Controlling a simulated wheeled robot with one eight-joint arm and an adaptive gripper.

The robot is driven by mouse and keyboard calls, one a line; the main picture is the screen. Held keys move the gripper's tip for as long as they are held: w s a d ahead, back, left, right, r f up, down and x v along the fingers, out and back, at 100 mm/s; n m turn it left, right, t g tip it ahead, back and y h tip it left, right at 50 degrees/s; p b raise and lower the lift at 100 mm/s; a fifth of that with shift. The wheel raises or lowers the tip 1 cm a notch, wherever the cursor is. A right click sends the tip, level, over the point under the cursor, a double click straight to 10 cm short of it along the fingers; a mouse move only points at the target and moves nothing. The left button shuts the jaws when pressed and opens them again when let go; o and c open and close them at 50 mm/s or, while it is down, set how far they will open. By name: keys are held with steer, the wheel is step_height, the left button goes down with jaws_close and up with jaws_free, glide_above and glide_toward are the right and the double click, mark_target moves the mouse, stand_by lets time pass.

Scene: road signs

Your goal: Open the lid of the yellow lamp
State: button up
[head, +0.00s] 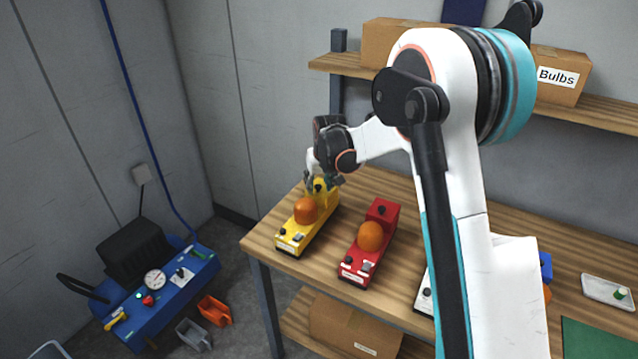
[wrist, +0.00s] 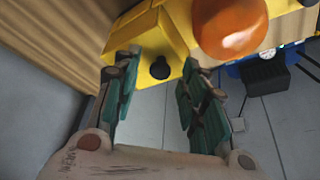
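The yellow lamp (head: 290,236) stands at the left end of the wooden workbench, with an orange dome (head: 306,210) on top. Its lid looks closed, though my gripper hides part of its far end. My gripper (head: 323,184) is over that far end. In the wrist view, the gripper (wrist: 160,100) has its two teal-padded fingers apart with nothing between them. A black knob (wrist: 160,68) on the yellow lamp shows just beyond the fingertips, roughly centred between them. I cannot tell whether the fingers touch the lamp.
A red lamp (head: 382,222) stands right of the yellow one. Behind my arm is a partly hidden white lamp (head: 424,295). A shelf (head: 345,66) with cardboard boxes hangs above the bench (head: 262,243). A blue bench (head: 150,325) with a gauge stands at lower left.

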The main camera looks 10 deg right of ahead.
jaws_close()
